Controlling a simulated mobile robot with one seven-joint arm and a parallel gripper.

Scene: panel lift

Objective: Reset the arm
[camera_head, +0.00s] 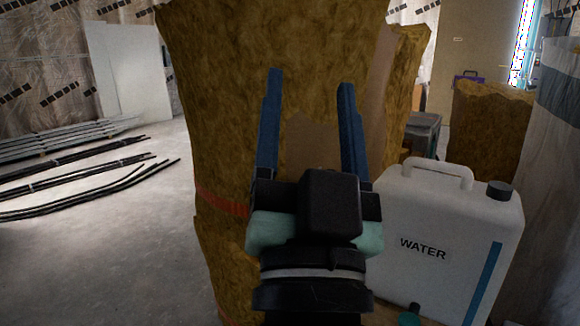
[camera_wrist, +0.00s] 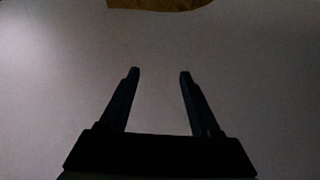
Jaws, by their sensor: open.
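My gripper (camera_head: 309,80) is raised in the middle of the head view, with its two dark blue fingers spread apart and nothing between them. A tall brown insulation roll (camera_head: 225,110) stands behind it and fills the space between the fingers. In the wrist view my gripper (camera_wrist: 158,72) is also open and empty, over a plain pale surface. A brown edge (camera_wrist: 155,4) shows at the top of that view; I cannot tell which thing it belongs to.
A white water canister (camera_head: 425,220) stands right of my gripper, close to it. More insulation (camera_head: 487,120) and a grey box (camera_head: 422,128) are behind it. Dark rods (camera_head: 85,178) and pale lengths (camera_head: 55,138) lie at left. The floor (camera_head: 120,260) at front left is clear.

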